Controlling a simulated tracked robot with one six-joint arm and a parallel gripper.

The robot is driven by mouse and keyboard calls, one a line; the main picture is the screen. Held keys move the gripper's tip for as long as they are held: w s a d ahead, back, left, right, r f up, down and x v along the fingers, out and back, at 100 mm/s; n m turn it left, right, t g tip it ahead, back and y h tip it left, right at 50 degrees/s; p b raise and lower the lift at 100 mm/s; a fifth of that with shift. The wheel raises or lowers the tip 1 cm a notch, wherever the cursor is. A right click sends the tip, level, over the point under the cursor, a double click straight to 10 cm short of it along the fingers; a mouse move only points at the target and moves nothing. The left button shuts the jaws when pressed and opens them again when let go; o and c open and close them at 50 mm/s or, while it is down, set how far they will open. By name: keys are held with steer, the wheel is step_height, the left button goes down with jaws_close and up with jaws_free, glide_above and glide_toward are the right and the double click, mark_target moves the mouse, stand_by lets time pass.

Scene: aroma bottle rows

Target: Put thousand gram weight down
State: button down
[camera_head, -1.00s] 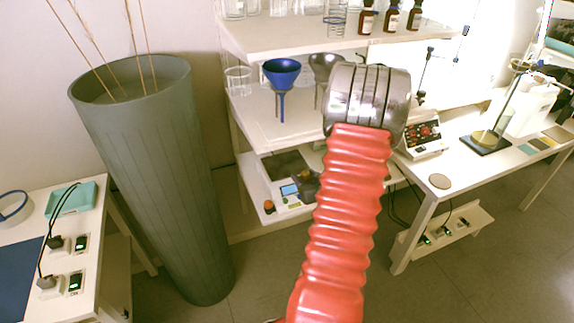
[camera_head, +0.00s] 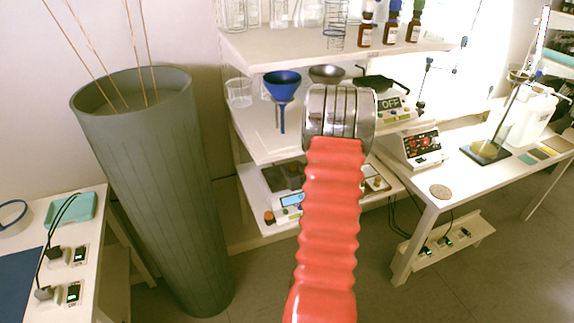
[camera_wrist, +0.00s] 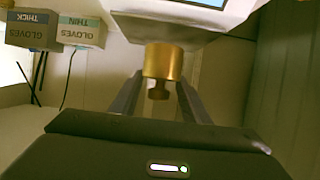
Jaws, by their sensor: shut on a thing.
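A brass weight (camera_wrist: 163,62) with a narrow knob shows in the middle of the wrist view. My gripper (camera_wrist: 158,92) is shut on it by its knob end, with one dark finger on each side. The weight's far end is against or very near a grey plate (camera_wrist: 140,30) of a device with a blue screen (camera_wrist: 190,2); I cannot tell whether they touch. In the head view my red arm and metal wrist hide the gripper and the weight. A device with a lit blue screen (camera_head: 291,200) stands on the lower shelf there.
Two upside-down glove boxes (camera_wrist: 82,30) show at the wrist view's left. The shelf unit (camera_head: 262,140) holds a blue funnel (camera_head: 282,80) and bottles above. A tall grey bin (camera_head: 150,190) stands left, a white table (camera_head: 425,190) right.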

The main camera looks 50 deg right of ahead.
mark_target(294, 170)
steer(key=w+d, duration=0.1)
steer(key=w, duration=0.1)
steer(key=w+d, duration=0.1)
steer(key=w, duration=0.1)
steer(key=w+d, duration=0.1)
steer(key=w, duration=0.1)
steer(key=shift+w+d+r, duration=0.1)
steer(key=shift+d+r, duration=0.05)
steer(key=shift+d, duration=0.2)
steer(key=shift+f, duration=1.75)
steer(key=c, duration=1)
jaws_free()
steer(key=shift+a+f, duration=0.1)
steer(key=shift+f, duration=0.1)
steer(key=v, duration=1.2)
